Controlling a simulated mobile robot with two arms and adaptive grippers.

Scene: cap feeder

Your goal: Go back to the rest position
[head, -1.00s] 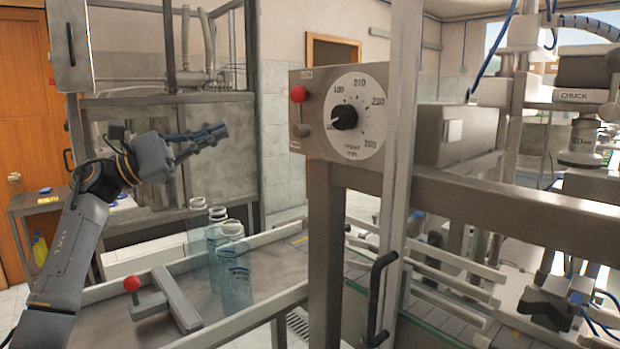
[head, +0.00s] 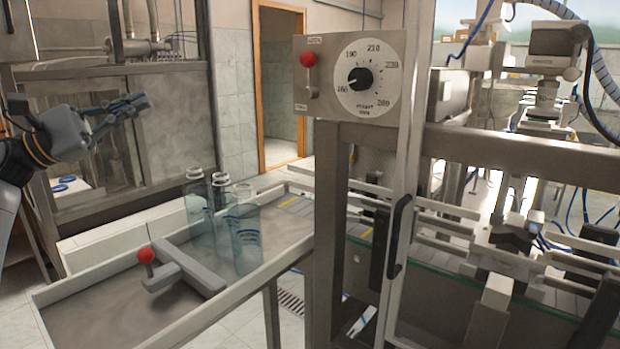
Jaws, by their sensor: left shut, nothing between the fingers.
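My left gripper (head: 122,108) is in the upper left of the head view, at the end of my arm coming in from the left edge. Its fingers are closed together and hold nothing. It hangs in the air, in front of the metal cabinet and apart from the feeder. My right gripper is out of view.
A tray table (head: 95,318) holds clear bottles (head: 247,240) and a grey bar with a red-knobbed lever (head: 146,256). To its right stands the machine frame with a dial (head: 367,76), a red knob (head: 307,59) and a black handle (head: 399,236). A doorway (head: 281,85) is behind.

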